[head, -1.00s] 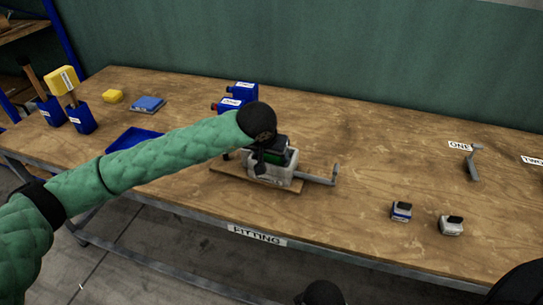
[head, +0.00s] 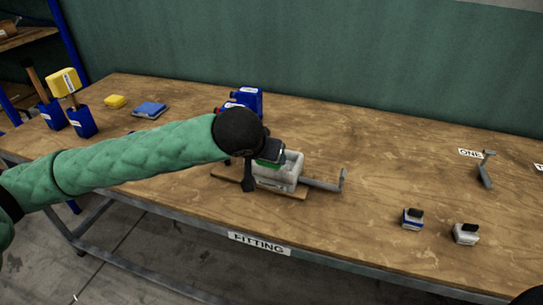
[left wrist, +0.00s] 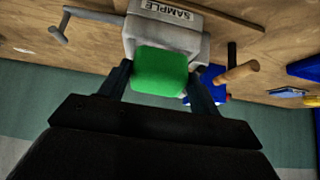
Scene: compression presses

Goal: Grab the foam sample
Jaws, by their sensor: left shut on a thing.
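The green foam sample (left wrist: 160,70) is between the two fingers of my left gripper (left wrist: 160,85) in the left wrist view. The gripper is shut on it. Beside it is a pale grey holder (left wrist: 165,30) labelled SAMPLE. In the head view my left gripper (head: 268,152) is at the top of this holder (head: 280,172), and a small strip of green foam (head: 270,162) shows there. My arm and gripper hide part of the holder. I cannot tell whether the foam is fully clear of the holder.
The holder stands on a wooden base (head: 232,177) with a grey lever (head: 325,184) on its right. Blue bottles (head: 248,98) stand behind it. Two small blocks (head: 412,219) (head: 465,234) sit at the right. The table between is clear.

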